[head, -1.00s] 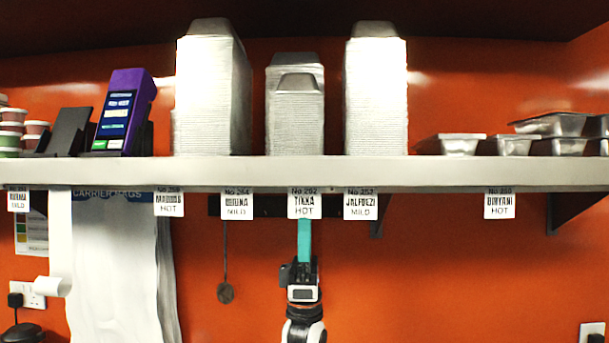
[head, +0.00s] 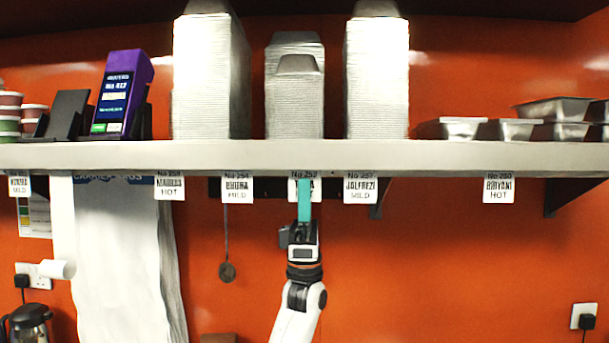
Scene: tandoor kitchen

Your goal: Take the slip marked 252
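The slip that seems to read No 252 (head: 292,190) hangs from the front edge of the shelf (head: 450,157), below the middle stack of foil trays. My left gripper (head: 305,182) is upright in front of it, seen edge-on. Its teal finger covers the middle of the slip, hiding much of its lower print. I cannot tell whether the finger touches the slip or whether the gripper is open. My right gripper is out of view.
Other slips hang alongside: No 254 (head: 237,189) to the left and No 257 (head: 360,189) to the right. Foil tray stacks (head: 210,80) and a purple card terminal (head: 121,90) stand on the shelf. White carrier bags (head: 120,260) hang at left.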

